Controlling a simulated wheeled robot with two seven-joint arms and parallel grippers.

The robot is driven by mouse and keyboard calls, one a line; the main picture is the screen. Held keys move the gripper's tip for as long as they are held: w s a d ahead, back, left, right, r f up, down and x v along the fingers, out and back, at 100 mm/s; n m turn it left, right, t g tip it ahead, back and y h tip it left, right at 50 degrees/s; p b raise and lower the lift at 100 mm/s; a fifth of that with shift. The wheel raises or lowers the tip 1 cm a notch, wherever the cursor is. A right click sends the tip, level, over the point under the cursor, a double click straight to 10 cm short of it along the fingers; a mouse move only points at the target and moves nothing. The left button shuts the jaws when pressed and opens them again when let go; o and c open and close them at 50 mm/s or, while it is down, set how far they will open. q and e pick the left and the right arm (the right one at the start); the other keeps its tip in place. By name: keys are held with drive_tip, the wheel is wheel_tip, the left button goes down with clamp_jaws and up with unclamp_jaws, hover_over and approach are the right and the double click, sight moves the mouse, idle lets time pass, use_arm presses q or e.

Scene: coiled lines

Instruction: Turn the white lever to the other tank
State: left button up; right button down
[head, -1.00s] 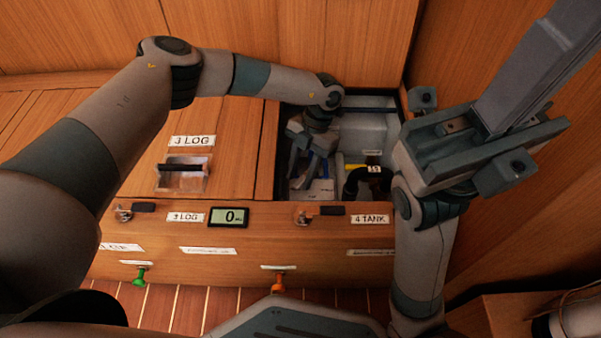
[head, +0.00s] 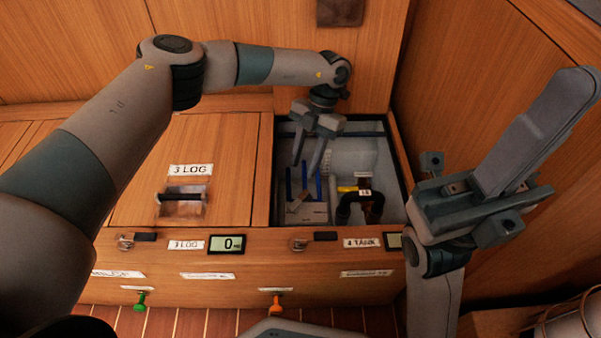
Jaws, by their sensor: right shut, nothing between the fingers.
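My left gripper (head: 306,168) is over the open compartment (head: 398,180), fingers pointing down and apart, with nothing seen between them. Below it lie a pale block (head: 307,213) and thin blue upright strips (head: 319,186). A whitish tank (head: 355,157) fills the back of the compartment. In front of it are a black curved pipe (head: 344,207), a yellow piece (head: 347,188) and a small white tag (head: 364,192). I cannot make out the white lever for certain. My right gripper (head: 575,88) is shut and empty, pointing up and right, outside the compartment on the right.
A closed wooden lid marked LOG (head: 235,150) with a dark handle (head: 183,195) lies left of the compartment. The front panel carries latches, a display reading 0 (head: 227,244), a TANK label (head: 361,242), and green (head: 141,301) and orange (head: 276,305) knobs. A wooden wall (head: 460,100) stands close on the right.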

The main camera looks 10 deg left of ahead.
use_arm(q)
drive_tip(key=shift+p+v, duration=0.45)
drive_tip(key=shift+v, duration=2)
